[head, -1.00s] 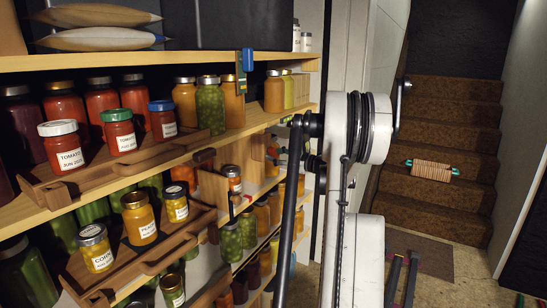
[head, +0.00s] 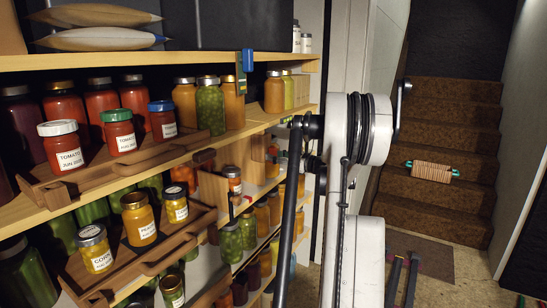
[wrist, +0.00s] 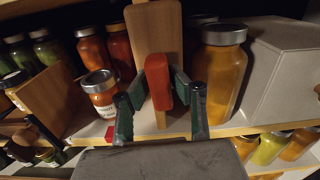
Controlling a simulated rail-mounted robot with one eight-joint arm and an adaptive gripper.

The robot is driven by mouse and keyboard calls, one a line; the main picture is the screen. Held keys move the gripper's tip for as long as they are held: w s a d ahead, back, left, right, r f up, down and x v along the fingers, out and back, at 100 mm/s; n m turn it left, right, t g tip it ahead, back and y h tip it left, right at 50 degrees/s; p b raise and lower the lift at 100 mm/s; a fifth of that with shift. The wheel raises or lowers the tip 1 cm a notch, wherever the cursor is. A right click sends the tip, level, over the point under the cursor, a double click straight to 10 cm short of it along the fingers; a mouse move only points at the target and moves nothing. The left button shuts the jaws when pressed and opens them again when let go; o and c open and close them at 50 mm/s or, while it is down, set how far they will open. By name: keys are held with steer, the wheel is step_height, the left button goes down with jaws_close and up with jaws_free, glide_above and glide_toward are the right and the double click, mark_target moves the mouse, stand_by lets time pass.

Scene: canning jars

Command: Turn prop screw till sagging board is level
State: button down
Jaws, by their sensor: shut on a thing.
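In the wrist view, my gripper (wrist: 159,88) has its two dark green fingers closed on either side of a red, rounded handle (wrist: 157,72). It stands in front of an upright wooden piece (wrist: 155,28). Whether the red handle belongs to the prop screw, I cannot tell; no screw thread shows. In the head view, shelf boards run along the left, among them the middle board (head: 255,127). Which board sags is not clear. My gripper is not visible in the head view.
In the wrist view, an amber jar (wrist: 220,75) stands close right of the fingers and a labelled jar (wrist: 101,91) close left. A grey box (wrist: 285,75) is at right. In the head view, wooden trays (head: 150,262) hold jars; stairs (head: 440,120) rise at right.

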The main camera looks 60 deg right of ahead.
steer(key=c, duration=1.6)
jaws_free()
steer(key=shift+o, duration=0.2)
steer(key=shift+s, duration=0.1)
steer(key=s, duration=1.2)
steer(key=shift+d, duration=0.25)
